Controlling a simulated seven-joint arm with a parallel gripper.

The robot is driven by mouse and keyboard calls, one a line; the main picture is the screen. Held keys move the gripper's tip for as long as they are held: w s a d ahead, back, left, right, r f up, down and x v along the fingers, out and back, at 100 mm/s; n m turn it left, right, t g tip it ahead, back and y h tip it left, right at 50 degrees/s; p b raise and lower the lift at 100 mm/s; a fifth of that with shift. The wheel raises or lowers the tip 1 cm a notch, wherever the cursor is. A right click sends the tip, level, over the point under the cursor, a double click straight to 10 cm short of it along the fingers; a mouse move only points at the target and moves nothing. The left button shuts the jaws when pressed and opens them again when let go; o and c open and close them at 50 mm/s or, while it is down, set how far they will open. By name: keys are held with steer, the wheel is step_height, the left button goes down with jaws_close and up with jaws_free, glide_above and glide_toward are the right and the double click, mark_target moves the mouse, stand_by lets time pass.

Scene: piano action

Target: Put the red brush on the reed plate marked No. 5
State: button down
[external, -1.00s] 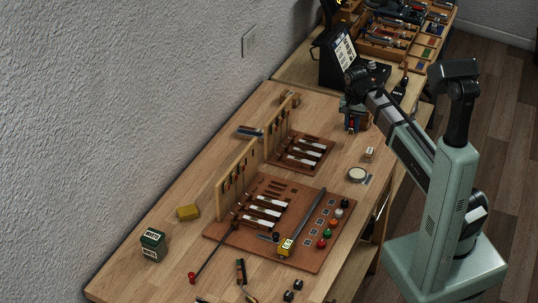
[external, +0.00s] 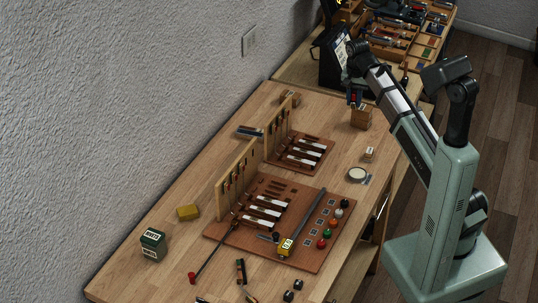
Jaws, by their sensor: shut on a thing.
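My gripper (external: 355,99) is at the back right of the bench, raised just above and left of a brown wooden block (external: 361,117). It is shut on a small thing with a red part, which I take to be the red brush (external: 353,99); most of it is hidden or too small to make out. Small grey square plates (external: 322,221) lie in a row on the brown board (external: 305,257) at the front. They may be the reed plates, but their markings are too small to read, so I cannot tell which is No. 5.
Coloured knobs (external: 322,243) line the board's right side, beside a long grey bar (external: 308,216). Two upright wooden racks (external: 237,180) stand at the left. A round pale dish (external: 357,174) sits on the right edge. A dark green box (external: 153,243) stands front left.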

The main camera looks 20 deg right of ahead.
step_height(320, 180, up, 2)
steer(key=shift+w+r, duration=0.1)
steer(key=shift+r, duration=0.15)
steer(key=shift+m, duration=0.5)
steer(key=w+a, duration=0.4)
steer(key=a, duration=0.2)
steer(key=w+a, duration=0.4)
steer(key=a, duration=0.3)
steer(key=w+a, duration=0.4)
steer(key=a, duration=0.2)
steer(key=shift+a+r, duration=0.2)
steer(key=shift+a, duration=0.1)
glide_above(251, 131)
steer(key=shift+m, duration=0.4)
steer(key=shift+f, duration=7.95)
steer(key=shift+f, duration=0.1)
steer(key=c, duration=0.9)
jaws_free()
